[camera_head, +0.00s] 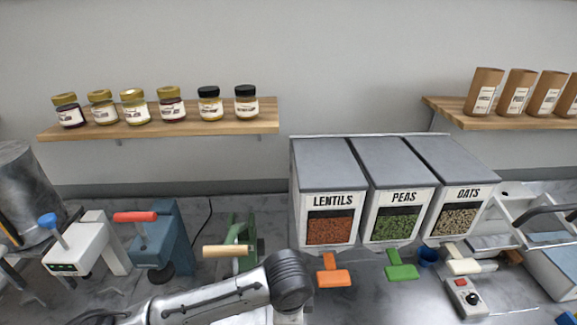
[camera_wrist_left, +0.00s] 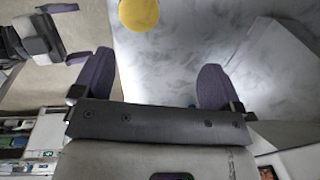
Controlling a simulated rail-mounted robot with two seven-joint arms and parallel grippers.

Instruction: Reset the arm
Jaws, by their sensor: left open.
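My left arm comes in along the bottom of the head view and ends in a dark rounded wrist in front of the bins; its fingers are not clearly visible there. In the left wrist view my left gripper (camera_wrist_left: 155,82) is open, with its two dark fingers wide apart and nothing between them. Below it is a grey marbled surface. What looks like my right gripper (camera_wrist_left: 68,33) shows at the upper left of the wrist view, with its fingers apart and nothing seen between them. The right arm does not show in the head view.
Bins of lentils (camera_head: 329,231), peas (camera_head: 397,228) and oats (camera_head: 457,222) stand behind the left wrist. An orange handle (camera_head: 334,278) and green handle (camera_head: 402,272) project in front. Blue-and-grey (camera_head: 160,240) and white (camera_head: 85,255) devices stand left. A yellow disc (camera_wrist_left: 138,13) lies beyond the fingers.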

